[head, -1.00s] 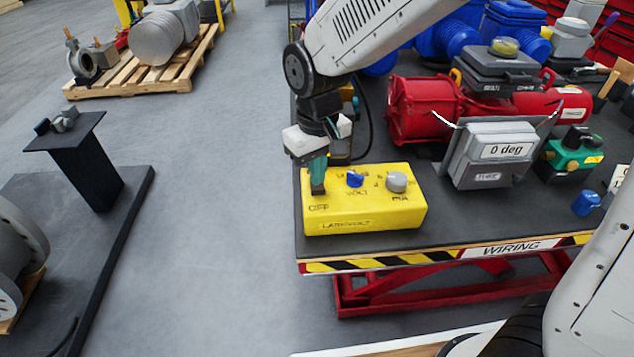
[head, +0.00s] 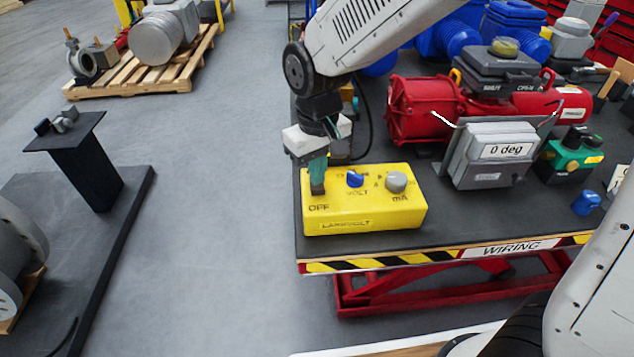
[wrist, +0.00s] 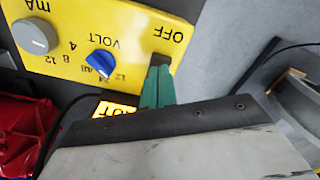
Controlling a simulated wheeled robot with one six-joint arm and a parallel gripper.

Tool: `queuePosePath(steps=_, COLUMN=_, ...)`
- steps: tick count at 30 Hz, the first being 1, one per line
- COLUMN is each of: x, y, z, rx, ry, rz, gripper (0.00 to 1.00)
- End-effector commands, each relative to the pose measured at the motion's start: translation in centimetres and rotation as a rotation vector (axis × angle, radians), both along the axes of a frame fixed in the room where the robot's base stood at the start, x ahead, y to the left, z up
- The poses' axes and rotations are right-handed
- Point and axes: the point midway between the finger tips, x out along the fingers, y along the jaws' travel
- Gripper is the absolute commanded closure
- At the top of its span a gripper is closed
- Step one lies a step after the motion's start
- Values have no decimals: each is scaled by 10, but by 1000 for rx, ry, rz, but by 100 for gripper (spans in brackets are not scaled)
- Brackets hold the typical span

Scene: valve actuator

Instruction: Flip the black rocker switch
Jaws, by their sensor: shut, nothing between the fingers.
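The yellow box (head: 365,215) lies on the dark bench top, with OFF, VOLT and mA printed on it. My gripper (head: 317,186) points down over the box's left end, just behind the OFF label. Its green fingers are shut with nothing between them. In the wrist view the dark fingertips (wrist: 159,62) are at the box's face beside the OFF print. The black rocker switch cannot be made out apart from the dark tips, which cover that spot. I cannot tell whether they touch it or which way it is tipped.
A blue knob (head: 355,179) and a grey knob (head: 396,182) stand on the box right of my gripper. A grey display reading 0 deg (head: 500,151) and a red actuator (head: 424,108) are farther right. The bench's striped front edge (head: 400,258) is close to the box.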

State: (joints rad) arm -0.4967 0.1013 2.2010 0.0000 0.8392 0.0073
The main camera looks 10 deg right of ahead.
Motion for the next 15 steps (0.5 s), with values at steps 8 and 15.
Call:
queuePosePath(steps=8, x=0, y=0, z=-1, rx=0, ry=0, rz=0, gripper=100)
queuePosePath(steps=15, x=0, y=0, z=-5, rx=0, ry=1, rz=0, gripper=100)
